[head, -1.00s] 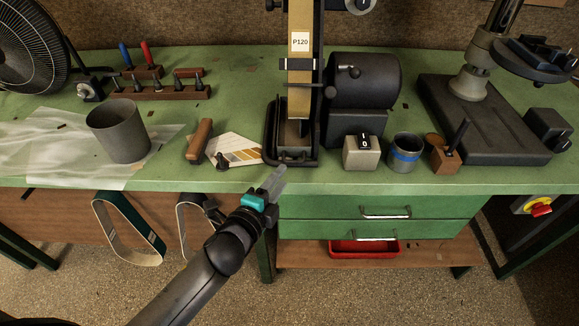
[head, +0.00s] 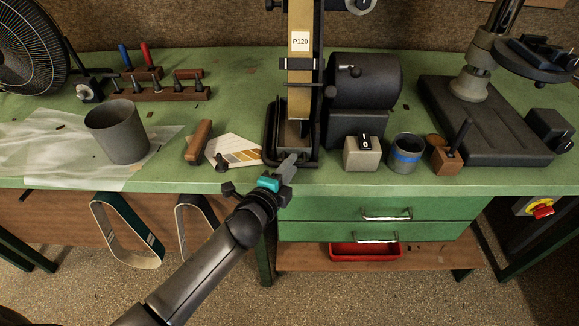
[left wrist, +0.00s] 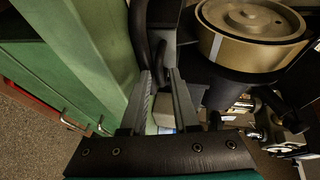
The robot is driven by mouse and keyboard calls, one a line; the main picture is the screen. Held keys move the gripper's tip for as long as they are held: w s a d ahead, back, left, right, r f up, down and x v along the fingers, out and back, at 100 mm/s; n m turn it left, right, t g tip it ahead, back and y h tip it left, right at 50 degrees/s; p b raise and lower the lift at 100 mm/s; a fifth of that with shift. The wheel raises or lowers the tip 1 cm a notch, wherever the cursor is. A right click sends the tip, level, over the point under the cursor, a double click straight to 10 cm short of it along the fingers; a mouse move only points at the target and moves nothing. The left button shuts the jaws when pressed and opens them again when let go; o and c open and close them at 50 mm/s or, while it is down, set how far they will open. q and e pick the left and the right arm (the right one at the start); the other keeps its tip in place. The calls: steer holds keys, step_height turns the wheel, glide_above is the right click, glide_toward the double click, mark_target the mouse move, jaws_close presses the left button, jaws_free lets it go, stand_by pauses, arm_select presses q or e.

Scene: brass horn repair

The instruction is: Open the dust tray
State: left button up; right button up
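The dust tray (head: 292,134) appears to be the dark, open-topped box at the foot of the belt sander (head: 301,85). A black bar (head: 309,163) runs along its front, close to the bench edge. My left gripper (head: 289,162) is at this bar, partly covering it. In the left wrist view the two fingers (left wrist: 161,76) stand apart, with a black bar (left wrist: 158,62) at or between their tips. I cannot tell whether they touch it. The tray's inside is mostly hidden there. My right gripper is not in view.
A switch box (head: 362,154) and a grey cup with a blue band (head: 404,153) stand right of the sander. A wooden-handled tool (head: 199,140) and a grit card (head: 235,150) lie to its left. Green drawers (head: 345,208) are below the bench edge.

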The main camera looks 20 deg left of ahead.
arm_select(q)
jaws_close()
stand_by(1.1)
